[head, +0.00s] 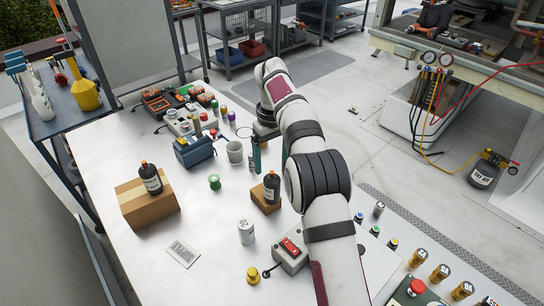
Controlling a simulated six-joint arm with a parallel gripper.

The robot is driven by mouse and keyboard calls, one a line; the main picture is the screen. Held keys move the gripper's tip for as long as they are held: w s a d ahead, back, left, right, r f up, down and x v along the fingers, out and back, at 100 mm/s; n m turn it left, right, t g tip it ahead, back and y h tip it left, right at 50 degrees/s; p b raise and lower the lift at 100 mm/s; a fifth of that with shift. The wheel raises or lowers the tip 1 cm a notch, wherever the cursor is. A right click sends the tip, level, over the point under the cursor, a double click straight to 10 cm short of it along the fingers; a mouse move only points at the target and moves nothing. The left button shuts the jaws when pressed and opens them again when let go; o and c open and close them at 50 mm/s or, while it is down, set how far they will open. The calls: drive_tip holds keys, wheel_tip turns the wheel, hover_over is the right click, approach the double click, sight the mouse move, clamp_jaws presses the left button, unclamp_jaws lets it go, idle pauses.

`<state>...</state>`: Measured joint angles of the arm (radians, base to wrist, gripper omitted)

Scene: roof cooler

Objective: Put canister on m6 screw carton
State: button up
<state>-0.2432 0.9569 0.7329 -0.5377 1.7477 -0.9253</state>
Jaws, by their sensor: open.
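A silver can-shaped canister (246,232) stands upright on the white table, in front of the small carton. A small brown carton (262,204) sits behind it to the right, with a dark bottle (271,187) on or against it. A larger brown carton (147,211) stands at the left with another dark bottle (151,180) on top. I cannot read which carton is for M6 screws. My gripper (269,166) is open above the table, behind the small carton, away from the canister. My arm partly hides the gripper, and I see nothing held.
A green spool (214,182), a grey cup (234,152) and a blue device (194,150) stand nearby. A red-switch box (291,254) and a yellow knob (253,275) are close to the canister. A label sheet (183,253) lies at left, with bare table around it.

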drive_tip(key=shift+s+r, duration=0.1)
drive_tip(key=shift+r, duration=0.7)
drive_tip(key=s+d+r+m+y, duration=0.1)
drive_tip(key=s+d+r+m, duration=0.3)
drive_tip(key=s, duration=0.5)
drive_tip(key=s+d+r+m, duration=0.25)
drive_tip(key=s+r, duration=0.25)
drive_tip(key=s, duration=0.4)
drive_tip(key=s+d+f+m, duration=0.1)
drive_tip(key=s+f+m, duration=0.2)
drive_tip(key=s, duration=0.8)
drive_tip(key=s+d+f+m, duration=0.2)
drive_tip(key=s+f+m, duration=0.1)
drive_tip(key=s, duration=0.7)
drive_tip(key=shift+s+f+y, duration=0.4)
